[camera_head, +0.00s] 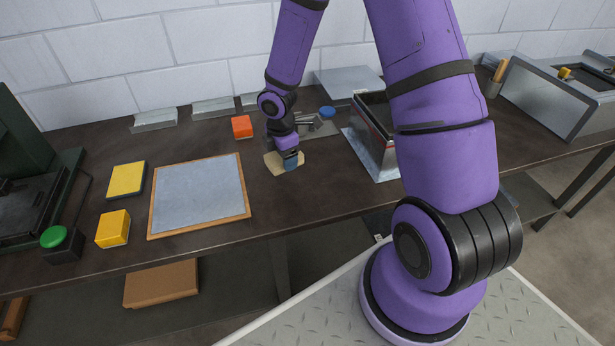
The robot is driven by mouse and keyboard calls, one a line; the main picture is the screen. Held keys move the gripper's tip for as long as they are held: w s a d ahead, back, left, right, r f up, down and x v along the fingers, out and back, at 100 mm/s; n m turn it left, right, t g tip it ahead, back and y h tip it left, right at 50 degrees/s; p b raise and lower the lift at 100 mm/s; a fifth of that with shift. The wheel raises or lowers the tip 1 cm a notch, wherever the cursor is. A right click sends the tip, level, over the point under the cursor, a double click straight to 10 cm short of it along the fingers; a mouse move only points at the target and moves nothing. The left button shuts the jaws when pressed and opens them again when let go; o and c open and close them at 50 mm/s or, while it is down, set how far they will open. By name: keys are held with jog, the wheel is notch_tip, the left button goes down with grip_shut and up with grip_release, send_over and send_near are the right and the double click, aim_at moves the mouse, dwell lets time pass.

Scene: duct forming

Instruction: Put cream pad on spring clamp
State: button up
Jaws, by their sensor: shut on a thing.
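My gripper (291,163) points down over the middle of the bench and is shut on the cream pad (272,162). The pad is a thin, pale tan piece, partly hidden by the fingers. I cannot tell whether it touches the bench or hangs just above it. A grey metal piece that looks like the spring clamp (309,123) lies on a grey plate behind and to the right of my gripper. My wrist hides part of it.
A blue round piece (327,112) sits by the grey metal piece. An orange block (242,127) stands behind left. A wood-edged board (198,194), yellow blocks (113,229) and a green button (53,237) lie left. An open metal duct box (372,135) stands right.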

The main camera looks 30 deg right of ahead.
jog(key=s+n, duration=0.2)
jog(key=n, duration=0.2)
jog(key=s+f+n, duration=0.1)
jog(key=s+n, duration=0.1)
jog(key=n, duration=0.2)
jog(key=s+n, duration=0.2)
jog(key=n, duration=0.2)
jog(key=shift+s+a+f+n, duration=0.2)
jog(key=shift+a+f+n, duration=0.1)
jog(key=shift+a+f, duration=0.05)
jog(key=shift+s+f+n, duration=0.15)
jog(key=shift+s+n, duration=0.35)
jog(key=shift+n, duration=0.7)
send_over(321, 165)
jog(key=shift+f, duration=0.7)
jog(key=shift+w+f, duration=0.1)
jog(key=shift+d+f, duration=0.1)
jog(key=shift+f, duration=1.6)
jog(key=shift+f, duration=0.1)
jog(key=o, duration=0.9)
